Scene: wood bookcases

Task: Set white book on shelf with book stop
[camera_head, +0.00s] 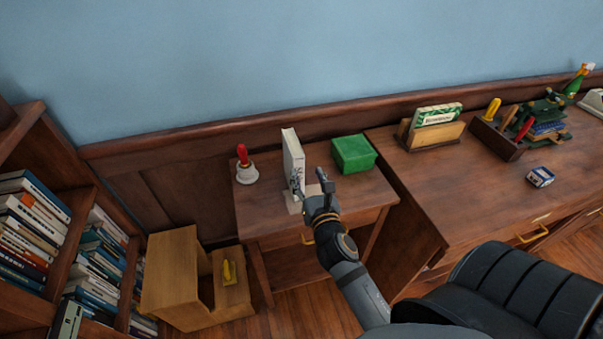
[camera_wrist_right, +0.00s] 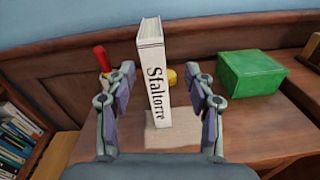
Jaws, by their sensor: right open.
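The white book (camera_head: 292,157) stands upright on a small wooden side table (camera_head: 345,204) against the wall. Its spine, lettered "Sfaltorre", faces me in the right wrist view (camera_wrist_right: 155,85). My right gripper (camera_head: 311,186) is open in front of the book. In the wrist view its fingers (camera_wrist_right: 162,88) appear on either side of the spine, with gaps on both sides. A wooden bookcase (camera_head: 84,197) with rows of books stands at the left. I cannot clearly make out a book stop; a grey-green item (camera_head: 66,322) shows on its lower shelf. My left gripper is out of view.
A red-handled white bell (camera_head: 246,170) stands left of the book, a green box (camera_head: 353,153) right of it. A wooden step stool (camera_head: 172,275) stands between bookcase and table. A desk (camera_head: 480,190) with several items and a black chair (camera_head: 500,285) are at right.

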